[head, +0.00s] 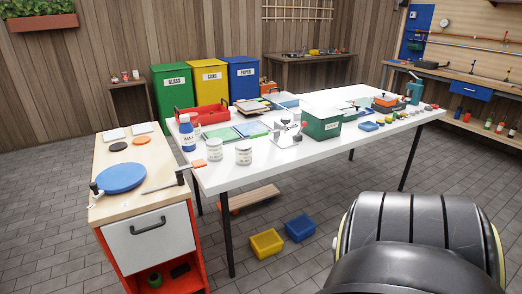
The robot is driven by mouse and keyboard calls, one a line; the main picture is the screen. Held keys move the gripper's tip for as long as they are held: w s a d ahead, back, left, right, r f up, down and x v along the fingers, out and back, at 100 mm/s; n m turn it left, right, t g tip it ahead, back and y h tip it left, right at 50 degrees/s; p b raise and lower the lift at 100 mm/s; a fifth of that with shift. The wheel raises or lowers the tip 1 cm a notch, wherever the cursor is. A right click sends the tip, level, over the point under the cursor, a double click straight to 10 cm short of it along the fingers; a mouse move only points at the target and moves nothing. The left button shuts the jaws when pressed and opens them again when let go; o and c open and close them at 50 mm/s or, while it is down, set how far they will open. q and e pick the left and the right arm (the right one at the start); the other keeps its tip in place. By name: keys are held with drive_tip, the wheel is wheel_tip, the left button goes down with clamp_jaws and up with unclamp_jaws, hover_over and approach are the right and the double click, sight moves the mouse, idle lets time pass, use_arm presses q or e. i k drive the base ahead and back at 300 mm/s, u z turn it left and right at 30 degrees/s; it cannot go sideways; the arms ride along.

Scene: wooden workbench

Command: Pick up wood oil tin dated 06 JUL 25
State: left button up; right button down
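No tin can be read as a wood oil tin dated 06 JUL 25; labels are too small to make out. Two pale lidded tins or jars, a left one (214,150) and a right one (243,153), stand upright near the white table's front left corner. A blue container with a white label (187,134) stands behind them at the left edge. Several small containers (125,76) sit on a small wooden stand at the back left. Neither gripper is in view; a large black part, probably mine, fills the lower right.
The white table (330,150) holds a red toolbox (203,115), a green box (322,124) and small parts. A wooden cabinet (150,170) adjoins its left end. Yellow (266,243) and blue (300,228) bins lie on the floor. Paved floor is open at the front left.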

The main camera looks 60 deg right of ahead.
sight(243, 148)
drive_tip(key=z, duration=1.4)
drive_tip(key=i, duration=1.65)
drive_tip(key=u, duration=0.2)
